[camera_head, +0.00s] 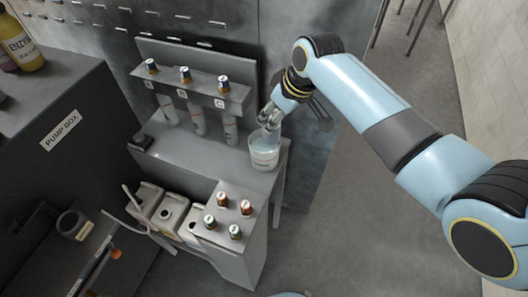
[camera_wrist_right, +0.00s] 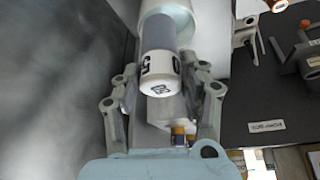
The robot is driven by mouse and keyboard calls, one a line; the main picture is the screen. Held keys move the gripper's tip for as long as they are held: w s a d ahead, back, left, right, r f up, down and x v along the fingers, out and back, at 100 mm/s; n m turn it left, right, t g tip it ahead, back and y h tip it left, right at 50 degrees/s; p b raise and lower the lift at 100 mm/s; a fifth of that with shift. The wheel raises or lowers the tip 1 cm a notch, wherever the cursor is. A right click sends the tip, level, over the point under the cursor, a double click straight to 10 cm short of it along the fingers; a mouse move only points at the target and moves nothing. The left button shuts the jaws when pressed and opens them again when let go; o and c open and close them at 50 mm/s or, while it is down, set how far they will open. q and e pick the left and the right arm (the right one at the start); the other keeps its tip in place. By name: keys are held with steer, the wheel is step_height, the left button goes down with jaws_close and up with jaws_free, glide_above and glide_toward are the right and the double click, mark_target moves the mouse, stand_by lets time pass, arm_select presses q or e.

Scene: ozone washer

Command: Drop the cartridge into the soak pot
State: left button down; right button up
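My right gripper (camera_head: 267,118) is just above the soak pot (camera_head: 264,158), a clear-walled, pale pot on the grey bench. In the right wrist view the cartridge (camera_wrist_right: 159,72) is between the two fingers of my right gripper (camera_wrist_right: 160,75). It has a grey body and a white, marked cap facing the camera. The fingertips close in on its sides, and contact is hard to make out. Its far end points at a pale round shape, seemingly the pot (camera_wrist_right: 168,14). My left gripper is not in view.
A rack (camera_head: 195,86) with several capped cartridges stands behind the pot to the left. Jugs (camera_head: 172,212) and a stand with several small capped bottles (camera_head: 229,216) are in front. A pump box (camera_head: 62,125) is at left. Open floor lies right of the bench.

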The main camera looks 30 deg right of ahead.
steer(key=o, duration=0.4)
steer(key=shift+o, duration=0.2)
steer(key=v, duration=1.2)
steer(key=shift+w, duration=0.1)
